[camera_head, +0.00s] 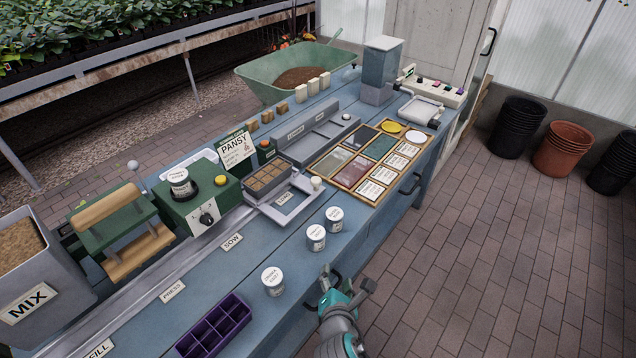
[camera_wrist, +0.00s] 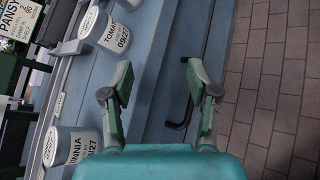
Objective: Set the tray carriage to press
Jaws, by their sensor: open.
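The tray carriage (camera_head: 256,206) is a grey frame on the long rail, with a brown-celled seed tray (camera_head: 268,180) in it and a pale round knob (camera_head: 316,183) at its right. It stands at the LOAD label (camera_head: 284,198), right of the SOW label (camera_head: 232,241). The PRESS label (camera_head: 173,292) is farther left along the rail, in front of the green press (camera_head: 119,218) with its wooden roller-like top. My gripper (camera_head: 346,284) is open and empty at the bench's front edge, apart from the carriage. The wrist view shows its spread fingers (camera_wrist: 160,80).
White seed tubs (camera_head: 272,281) stand on the bench between my gripper and the rail; one labelled TOMATO shows in the wrist view (camera_wrist: 105,30). A purple tray (camera_head: 213,325) lies front left. A dark handle (camera_wrist: 186,105) juts from the bench front.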

